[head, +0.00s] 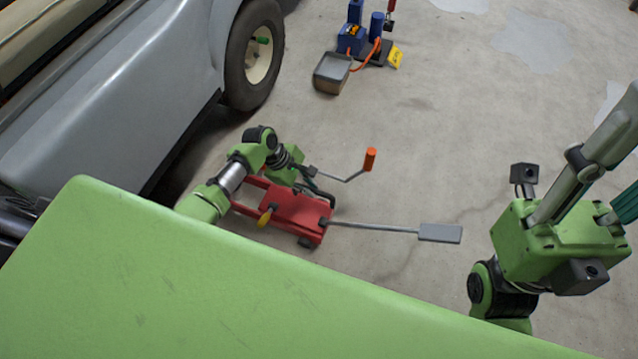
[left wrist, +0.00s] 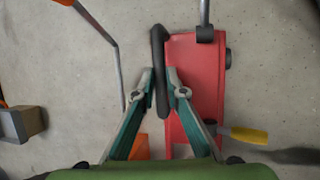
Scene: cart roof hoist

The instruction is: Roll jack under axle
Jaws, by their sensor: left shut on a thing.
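The red jack (head: 283,208) lies on the floor beside the grey vehicle (head: 135,85). It has a yellow knob (head: 266,216) and a long bar ending in a grey plate (head: 440,233). In the left wrist view the red body (left wrist: 196,80) is at the right of the fingers. My left gripper (head: 313,184) is shut on the jack's black handle bar (left wrist: 158,45); its fingers (left wrist: 159,88) close on it from both sides. The axle is hidden under the vehicle. My right gripper (head: 610,175) is at the right; its fingertips are cut off.
The vehicle's wheel (head: 255,55) stands beyond the jack. A crank with an orange grip (head: 370,159) shows beside my left gripper. Blue equipment (head: 353,38) and a grey tray (head: 332,72) stand at the back. Floor right of the crank is clear.

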